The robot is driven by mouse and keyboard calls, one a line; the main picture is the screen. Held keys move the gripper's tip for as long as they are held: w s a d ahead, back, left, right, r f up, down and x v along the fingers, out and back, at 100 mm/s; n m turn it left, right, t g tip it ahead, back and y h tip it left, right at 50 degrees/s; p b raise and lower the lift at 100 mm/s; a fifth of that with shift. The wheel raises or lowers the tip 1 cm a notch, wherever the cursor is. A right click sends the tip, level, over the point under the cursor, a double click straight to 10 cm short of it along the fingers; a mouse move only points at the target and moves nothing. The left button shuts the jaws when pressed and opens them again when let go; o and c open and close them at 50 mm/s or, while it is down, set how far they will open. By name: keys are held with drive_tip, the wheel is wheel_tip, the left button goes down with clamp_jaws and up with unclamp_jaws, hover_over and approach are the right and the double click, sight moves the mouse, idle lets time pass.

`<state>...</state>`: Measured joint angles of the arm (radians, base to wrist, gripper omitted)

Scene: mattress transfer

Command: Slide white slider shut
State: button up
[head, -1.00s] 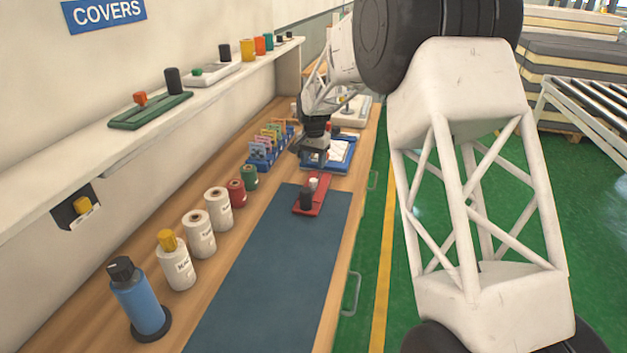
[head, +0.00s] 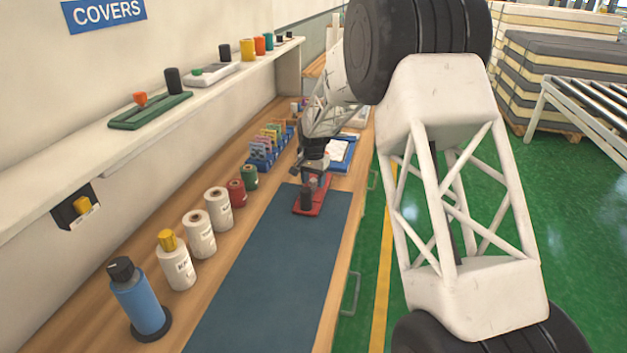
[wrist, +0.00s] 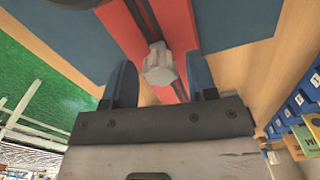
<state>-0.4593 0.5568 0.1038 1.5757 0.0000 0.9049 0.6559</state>
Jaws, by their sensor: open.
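The white slider (wrist: 160,66) is a pale faceted knob in a dark slot along a red base (wrist: 184,30). In the head view my gripper (head: 315,178) is over the far end of the base and hides the slider.
A blue tray with papers (head: 341,153) lies behind my gripper. A blue rack of cards (head: 268,148) and several spools and bottles (head: 219,209) line the left of the bench. The mat (head: 265,275) is bare on the near side.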

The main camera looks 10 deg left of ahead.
clamp_jaws()
drive_tip(key=shift+w, duration=0.1)
drive_tip(key=w, duration=1)
drive_tip(key=shift+w, duration=0.25)
unclamp_jaws()
